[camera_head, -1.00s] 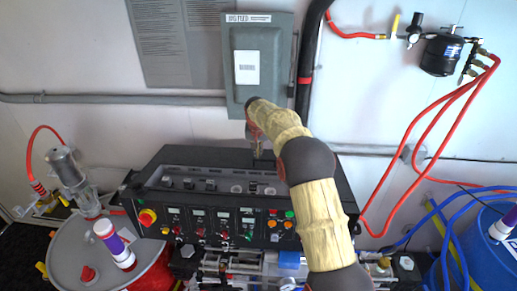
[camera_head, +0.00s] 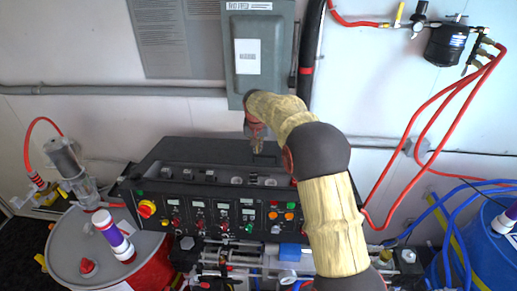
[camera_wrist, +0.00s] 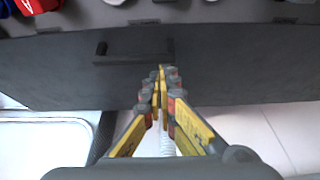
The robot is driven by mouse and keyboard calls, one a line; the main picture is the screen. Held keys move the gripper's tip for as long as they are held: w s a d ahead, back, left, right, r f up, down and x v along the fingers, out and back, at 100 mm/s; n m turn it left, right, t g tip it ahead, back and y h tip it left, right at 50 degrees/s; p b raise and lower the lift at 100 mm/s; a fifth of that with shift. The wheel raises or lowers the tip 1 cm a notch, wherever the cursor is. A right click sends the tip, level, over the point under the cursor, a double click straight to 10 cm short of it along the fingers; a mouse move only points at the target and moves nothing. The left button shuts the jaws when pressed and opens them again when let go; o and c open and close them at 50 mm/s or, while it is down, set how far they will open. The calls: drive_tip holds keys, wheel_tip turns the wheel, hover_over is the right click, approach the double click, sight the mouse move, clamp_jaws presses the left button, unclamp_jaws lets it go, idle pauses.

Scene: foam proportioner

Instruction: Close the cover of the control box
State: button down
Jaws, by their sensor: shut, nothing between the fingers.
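The black control box (camera_head: 235,215) stands in the middle of the head view, with buttons, lamps and small displays on its front. Its dark cover (camera_head: 195,150) stands raised along the back edge, leaving the row of parts behind the panel exposed. In the wrist view the cover (camera_wrist: 235,65) is a broad dark plate with a bar handle (camera_wrist: 120,62). My gripper (camera_wrist: 162,75) is shut and empty, its fingertips at the right end of the handle. Whether they touch the cover is unclear. In the head view my gripper (camera_head: 257,148) is over the cover, partly hidden by my arm.
A grey wall box (camera_head: 260,50) and a black pipe (camera_head: 310,55) are close behind my arm. A drum (camera_head: 75,245) with a clear pump stands at left. Red hoses (camera_head: 425,120) and a blue drum (camera_head: 490,250) are at right. Fittings lie in front of the panel.

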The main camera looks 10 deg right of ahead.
drive_tip(key=s+a+r+b, duration=0.1)
drive_tip(key=s+b, duration=0.4)
drive_tip(key=s, duration=0.7)
drive_tip(key=shift+s+a+r, duration=0.2)
drive_tip(key=shift+a+r, duration=0.2)
drive_tip(key=shift+a, duration=0.35)
drive_tip(key=shift+r, duration=0.1)
drive_tip(key=d+v, duration=0.1)
drive_tip(key=v, duration=1.1)
drive_tip(key=s+d+f+b, duration=0.3)
drive_tip(key=s+f+b, duration=0.3)
drive_tip(key=s, duration=0.6)
drive_tip(key=s+d+f+n+t+b, duration=0.1)
drive_tip(key=s+d+f+b, duration=0.3)
drive_tip(key=s+f+b, duration=0.3)
drive_tip(key=s+d+f+n+t+b, duration=0.1)
drive_tip(key=s+d+f+b, duration=0.3)
drive_tip(key=s+f+b, duration=0.3)
drive_tip(key=s+f, duration=0.5)
drive_tip(key=s, duration=0.6)
drive_tip(key=shift+s+y, duration=0.3)
